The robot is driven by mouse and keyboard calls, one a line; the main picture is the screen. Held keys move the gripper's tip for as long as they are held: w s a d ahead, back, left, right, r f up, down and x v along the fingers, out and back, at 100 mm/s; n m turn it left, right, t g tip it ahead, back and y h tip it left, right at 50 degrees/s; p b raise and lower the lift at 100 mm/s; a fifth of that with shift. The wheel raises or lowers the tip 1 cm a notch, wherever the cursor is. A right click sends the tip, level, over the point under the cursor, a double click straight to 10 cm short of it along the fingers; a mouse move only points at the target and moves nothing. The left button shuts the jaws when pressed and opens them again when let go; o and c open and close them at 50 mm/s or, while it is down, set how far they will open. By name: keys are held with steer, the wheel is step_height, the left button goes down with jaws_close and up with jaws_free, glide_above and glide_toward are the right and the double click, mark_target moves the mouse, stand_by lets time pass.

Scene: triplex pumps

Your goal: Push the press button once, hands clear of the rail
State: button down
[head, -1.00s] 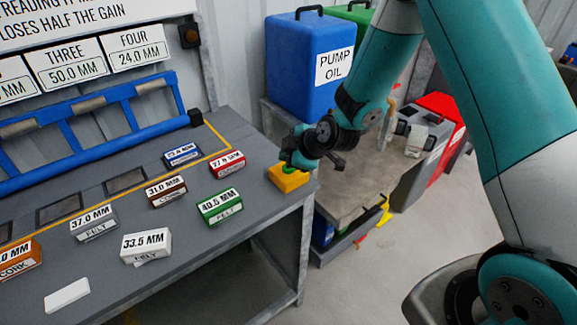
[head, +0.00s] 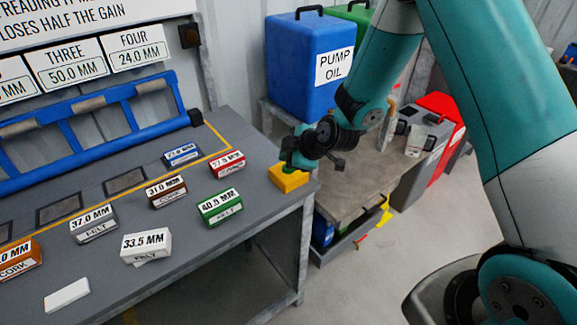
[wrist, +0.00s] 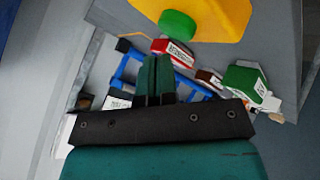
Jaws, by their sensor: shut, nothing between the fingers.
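The press button is a round green cap (wrist: 178,24) on a yellow housing (head: 289,178) at the right end of the grey bench. The housing also fills the top of the wrist view (wrist: 205,12). My gripper (wrist: 155,58) is shut and empty, its two teal fingers together. In the wrist view its tips appear just below and left of the green cap, with a visible gap in the picture. In the head view my gripper (head: 288,162) is above the housing and hides the cap. The blue rail (head: 90,122) lies along the back of the bench, apart from my gripper.
Several labelled blocks lie on the bench, the red one (head: 228,164) and green one (head: 220,207) closest to the housing. A blue pump oil can (head: 310,60) stands behind. A lower side table (head: 350,190) is to the right.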

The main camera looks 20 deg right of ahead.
steer(key=shift+f+b, duration=0.45)
steer(key=shift+b, duration=0.2)
